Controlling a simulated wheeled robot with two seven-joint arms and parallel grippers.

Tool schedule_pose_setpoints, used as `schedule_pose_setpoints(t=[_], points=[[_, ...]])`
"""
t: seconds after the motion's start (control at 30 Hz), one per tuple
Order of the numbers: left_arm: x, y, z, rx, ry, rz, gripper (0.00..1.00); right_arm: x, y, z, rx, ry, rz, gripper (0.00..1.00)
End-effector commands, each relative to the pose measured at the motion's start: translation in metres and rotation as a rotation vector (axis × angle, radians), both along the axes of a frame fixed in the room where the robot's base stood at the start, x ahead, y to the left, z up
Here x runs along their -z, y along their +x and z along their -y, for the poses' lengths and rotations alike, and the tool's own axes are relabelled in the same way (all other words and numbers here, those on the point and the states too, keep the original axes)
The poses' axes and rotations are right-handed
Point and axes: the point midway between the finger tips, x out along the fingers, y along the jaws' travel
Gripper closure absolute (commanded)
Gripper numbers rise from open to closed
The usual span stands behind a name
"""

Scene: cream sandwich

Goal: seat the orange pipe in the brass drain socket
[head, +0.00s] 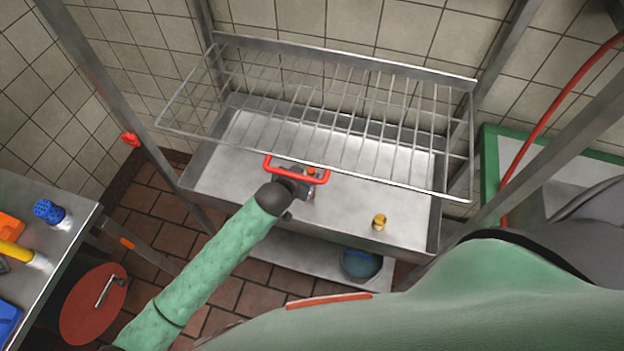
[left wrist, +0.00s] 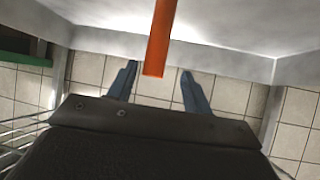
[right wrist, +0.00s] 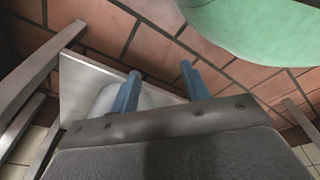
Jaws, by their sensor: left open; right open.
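The orange pipe (left wrist: 162,36) shows in the left wrist view, coming down from the top edge. Its near end lies between the spread fingers of my left gripper (left wrist: 159,72), with gaps on both sides. My right gripper (right wrist: 160,72) is open and empty over the floor, outside the head view.
A blue round object (head: 360,263) sits on the shelf below. A side table (head: 62,255) at left holds colored items. The basin floor around the socket is clear.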

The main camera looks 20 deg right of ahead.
Motion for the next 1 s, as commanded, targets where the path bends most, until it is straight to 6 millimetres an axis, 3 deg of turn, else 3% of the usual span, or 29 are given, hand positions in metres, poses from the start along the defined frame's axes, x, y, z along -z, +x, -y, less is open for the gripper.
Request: schedule_pose_setpoints(t=[0.17, 0.4, 0.6, 0.93, 1.0], points=[[0.005, 0.004, 0.007, 0.000, 0.001, -0.001, 0.50, 0.000, -0.014, 0.003, 0.000, -0.002, -0.011, 0.54], [0.021, 0.012, 0.022, -0.001, 0.002, -0.002, 0.50, 0.005, -0.053, 0.010, -0.001, -0.007, -0.039, 0.54], [0.033, 0.022, 0.034, -0.001, 0.000, -0.001, 0.50, 0.008, -0.076, 0.015, 0.000, -0.009, -0.053, 0.54], [0.038, 0.024, 0.036, -0.001, 0.001, -0.002, 0.50, 0.010, -0.081, 0.016, 0.000, -0.009, -0.055, 0.54], [0.038, 0.024, 0.036, -0.001, 0.001, -0.002, 0.59, 0.010, -0.081, 0.016, 0.000, -0.009, -0.055, 0.54]])
